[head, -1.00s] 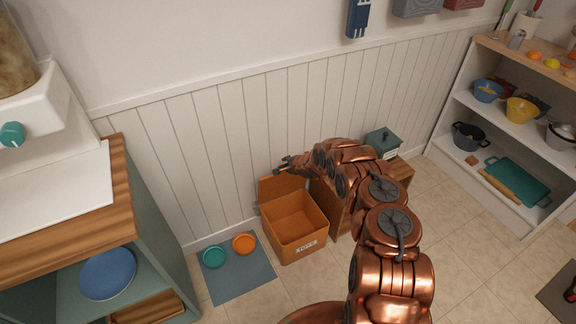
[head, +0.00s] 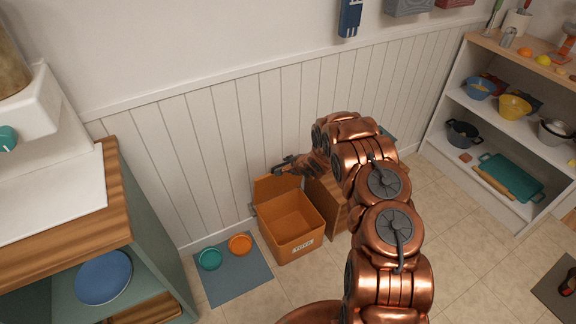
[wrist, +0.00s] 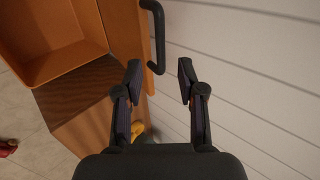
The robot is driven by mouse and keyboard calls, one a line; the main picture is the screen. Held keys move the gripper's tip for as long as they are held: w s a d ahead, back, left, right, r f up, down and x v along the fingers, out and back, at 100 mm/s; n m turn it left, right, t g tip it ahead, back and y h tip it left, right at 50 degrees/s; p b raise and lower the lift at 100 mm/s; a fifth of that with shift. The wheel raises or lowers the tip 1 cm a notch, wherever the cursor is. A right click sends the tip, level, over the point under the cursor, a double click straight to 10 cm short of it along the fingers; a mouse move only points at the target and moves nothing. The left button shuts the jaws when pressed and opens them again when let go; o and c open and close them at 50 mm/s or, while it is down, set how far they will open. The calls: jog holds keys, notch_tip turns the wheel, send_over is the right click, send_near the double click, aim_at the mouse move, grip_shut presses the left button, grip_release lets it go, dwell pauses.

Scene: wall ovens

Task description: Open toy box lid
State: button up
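The box's open inside also shows in the wrist view (wrist: 60,60). A dark handle (wrist: 157,38) sits on the lid's wall-facing side. My gripper (wrist: 160,68) is open, and the handle's lower end appears between or just beyond its fingertips. I cannot tell whether they touch. In the head view my gripper (head: 280,168) is just above the lid's top edge.
A wooden cabinet (head: 333,212) stands right of the box, partly hidden by my arm. A blue-grey mat (head: 235,282) with a teal bowl (head: 209,259) and an orange bowl (head: 240,244) lies to the left. White shelves (head: 480,140) stand at right.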

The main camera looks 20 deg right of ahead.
jog(key=v, duration=0.3)
jog(key=shift+s+r, duration=0.15)
jog(key=shift+s, duration=0.05)
dwell(0.5)
jog(key=s+d+r+n+g+h, duration=0.1)
jog(key=s+d+r+n+h, duration=0.15)
jog(key=r, duration=0.45)
jog(key=s+d+r+n+g+h, duration=0.1)
jog(key=s+d+r, duration=0.15)
jog(key=r, duration=0.45)
jog(key=s+a+r+n+g+h+p, duration=0.2)
jog(key=s+r+n+g, duration=0.1)
jog(key=s+r, duration=0.9)
jog(key=s+a+r+n+g+y, duration=0.1)
jog(key=s+a+r+n+g, duration=0.1)
jog(key=s, duration=1.1)
jog(key=s+a+r+n+g+y, duration=0.1)
jog(key=s+a+r+n, duration=0.3)
jog(key=s, duration=0.9)
jog(key=s+a+r+n+g+y+p, duration=0.1)
jog(key=s+a+r+n+g+y, duration=0.1)
jog(key=s+a+r, duration=0.4)
jog(key=s+a+n+g, duration=0.1)
jog(key=s+a, duration=0.3)
jog(key=s, duration=0.3)
jog(key=shift+n, duration=0.35)
